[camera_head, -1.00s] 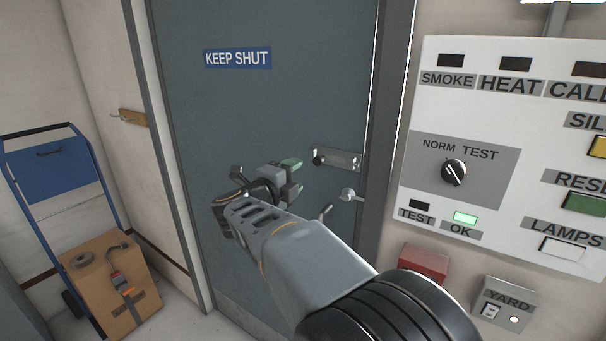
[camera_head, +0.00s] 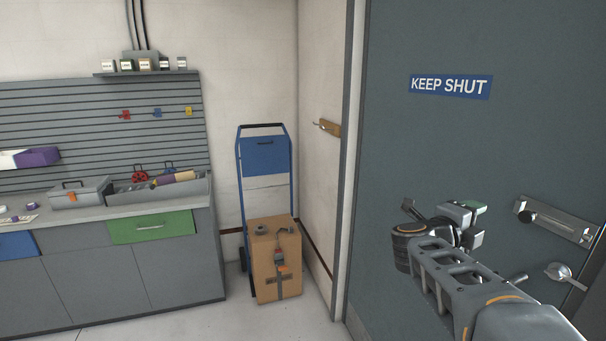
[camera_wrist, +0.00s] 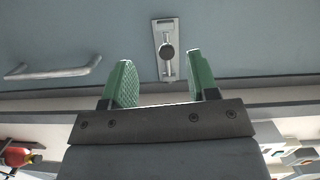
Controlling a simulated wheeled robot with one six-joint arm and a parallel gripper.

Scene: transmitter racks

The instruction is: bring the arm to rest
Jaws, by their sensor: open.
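My gripper (camera_head: 468,215) is at the right in the head view, in front of the dark door (camera_head: 430,150) marked KEEP SHUT (camera_head: 450,87). In the wrist view my gripper (camera_wrist: 161,85) shows two green fingers standing apart with nothing between them. The door's bolt plate (camera_head: 557,222) with a dark knob lies to the right of the gripper, and it also shows beyond the fingers in the wrist view (camera_wrist: 168,50). A lever handle (camera_head: 565,275) is below the plate. My arm covers the lower part of the door.
A blue hand truck (camera_head: 264,158) carrying a cardboard box (camera_head: 275,262) stands by the corner. A workbench (camera_head: 115,272) with a toolbox (camera_head: 80,193) and coloured drawers fills the left. A wooden hook rail (camera_head: 328,128) is on the side wall. Some floor before the bench is clear.

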